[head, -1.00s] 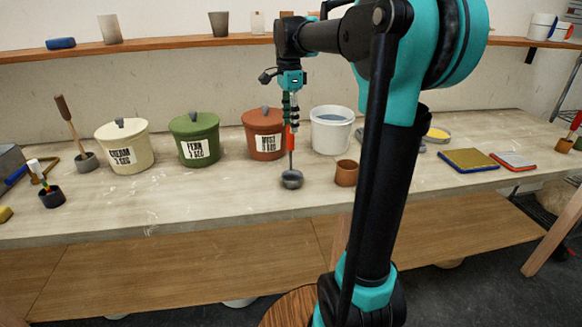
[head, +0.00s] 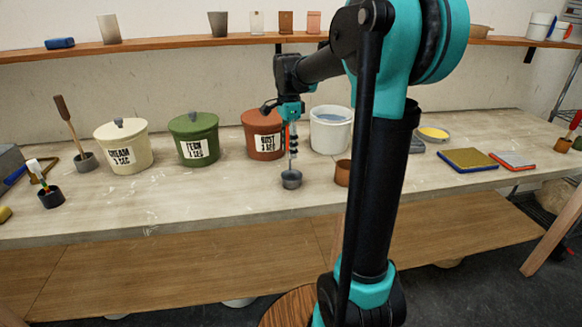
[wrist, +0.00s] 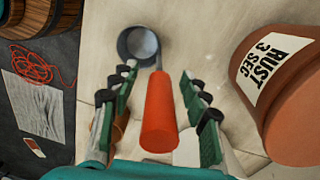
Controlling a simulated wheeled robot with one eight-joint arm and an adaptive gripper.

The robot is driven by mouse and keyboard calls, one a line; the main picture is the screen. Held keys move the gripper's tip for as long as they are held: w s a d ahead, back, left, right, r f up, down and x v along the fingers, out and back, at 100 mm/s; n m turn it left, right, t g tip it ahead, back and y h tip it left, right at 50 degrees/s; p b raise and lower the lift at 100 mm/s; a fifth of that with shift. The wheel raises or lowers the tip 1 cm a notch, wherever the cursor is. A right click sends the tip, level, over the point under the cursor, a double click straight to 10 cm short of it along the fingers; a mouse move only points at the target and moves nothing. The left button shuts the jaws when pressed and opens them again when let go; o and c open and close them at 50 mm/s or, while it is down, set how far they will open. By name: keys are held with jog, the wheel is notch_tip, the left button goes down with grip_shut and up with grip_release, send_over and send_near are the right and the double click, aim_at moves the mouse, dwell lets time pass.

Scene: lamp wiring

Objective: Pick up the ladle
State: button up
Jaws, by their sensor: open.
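The ladle has an orange-red handle (wrist: 160,112) and a round grey bowl. In the head view its bowl (head: 291,179) rests on the bench in front of the rust-red pot, with the handle standing up and mostly hidden by my gripper. My gripper (head: 291,145) points down over the ladle. In the wrist view my gripper (wrist: 158,88) is open, with one finger on each side of the handle and gaps showing between. The bowl lies beyond the fingertips.
The rust-red pot (head: 262,143) stands close behind, with the white bucket (head: 331,137) to its right. A brown cup (head: 342,173) is just right of the ladle. Green (head: 195,148) and cream (head: 124,157) pots stand left.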

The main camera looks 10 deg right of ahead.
grip_shut()
jog(key=shift+r, duration=0.15)
dwell(0.4)
